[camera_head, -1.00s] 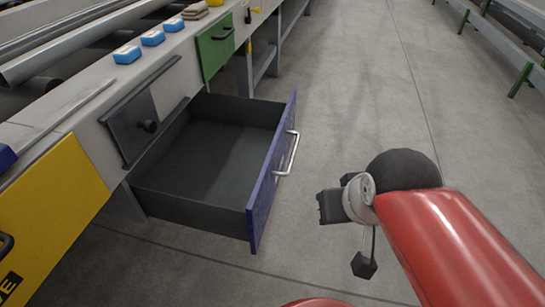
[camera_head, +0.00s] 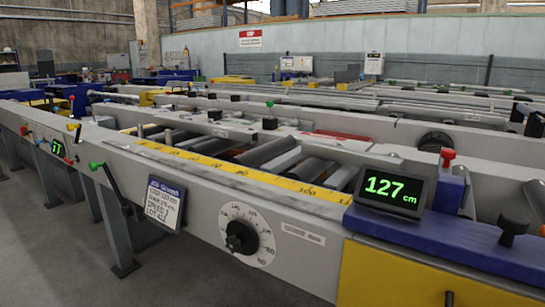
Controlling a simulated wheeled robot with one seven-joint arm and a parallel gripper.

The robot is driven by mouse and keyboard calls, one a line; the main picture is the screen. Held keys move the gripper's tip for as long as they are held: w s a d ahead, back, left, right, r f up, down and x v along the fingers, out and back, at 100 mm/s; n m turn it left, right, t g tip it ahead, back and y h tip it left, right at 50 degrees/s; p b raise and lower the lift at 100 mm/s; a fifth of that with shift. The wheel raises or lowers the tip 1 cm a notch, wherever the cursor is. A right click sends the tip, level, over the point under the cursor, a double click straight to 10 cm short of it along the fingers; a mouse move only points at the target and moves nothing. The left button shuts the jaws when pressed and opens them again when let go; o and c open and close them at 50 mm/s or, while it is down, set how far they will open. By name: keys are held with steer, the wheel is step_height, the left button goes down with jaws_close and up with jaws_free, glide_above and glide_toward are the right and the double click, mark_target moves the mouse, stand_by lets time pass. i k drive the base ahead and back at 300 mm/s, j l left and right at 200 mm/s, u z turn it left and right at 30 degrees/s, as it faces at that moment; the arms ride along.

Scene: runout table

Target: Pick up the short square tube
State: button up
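I cannot make out a short square tube for certain in the head view. Long pale bars and tubes (camera_head: 440,103) lie on the racks behind the near table, too small to tell their section. The near runout table (camera_head: 190,185) runs from the left to the right front, with rollers (camera_head: 265,152) between its rails. My gripper is out of view.
A display reading 127 cm (camera_head: 391,193) stands at the right, by a blue block (camera_head: 440,240). A dial (camera_head: 245,236), a tag (camera_head: 163,204) and a green-knobbed lever (camera_head: 110,185) are on the front face. Bare floor (camera_head: 190,265) shows at lower left.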

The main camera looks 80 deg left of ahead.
mark_target(343, 155)
steer(key=u, duration=2.5)
steer(key=i+j+u, duration=0.1)
steer(key=j, duration=0.3)
steer(key=i+j+u, duration=0.1)
steer(key=i+j, duration=0.2)
steer(key=j, duration=0.1)
